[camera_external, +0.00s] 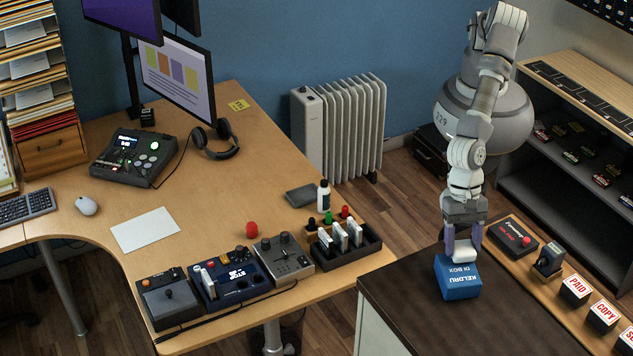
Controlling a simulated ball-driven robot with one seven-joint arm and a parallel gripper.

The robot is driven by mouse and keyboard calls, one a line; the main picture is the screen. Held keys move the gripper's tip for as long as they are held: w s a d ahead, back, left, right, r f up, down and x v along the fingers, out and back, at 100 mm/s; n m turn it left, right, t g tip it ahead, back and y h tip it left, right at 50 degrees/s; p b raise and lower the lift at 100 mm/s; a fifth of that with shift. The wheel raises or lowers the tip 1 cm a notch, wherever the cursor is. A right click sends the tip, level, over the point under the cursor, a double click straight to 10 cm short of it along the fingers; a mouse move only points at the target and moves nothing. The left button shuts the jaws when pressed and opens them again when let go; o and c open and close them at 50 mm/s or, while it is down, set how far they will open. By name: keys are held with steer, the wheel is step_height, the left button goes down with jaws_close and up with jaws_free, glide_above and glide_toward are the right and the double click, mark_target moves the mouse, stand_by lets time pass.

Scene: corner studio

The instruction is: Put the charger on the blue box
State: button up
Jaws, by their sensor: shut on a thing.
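The blue box (460,283), with white lettering, sits on the dark countertop (400,289) near its back edge. My gripper (463,246) points down right over the box. It is shut on a small white block, which I take to be the charger (466,253). The charger is at the top of the box; I cannot tell whether it rests on it or hangs just above. The fingers hide part of its sides.
A wooden strip right of the countertop holds a black pedal (514,237) and white-topped blocks (575,288). The front of the countertop is clear. The desk at left carries control boxes (232,283) and a black rack of white modules (345,242).

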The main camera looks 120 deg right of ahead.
steer(key=o, duration=1.1)
steer(key=shift+f, duration=0.15)
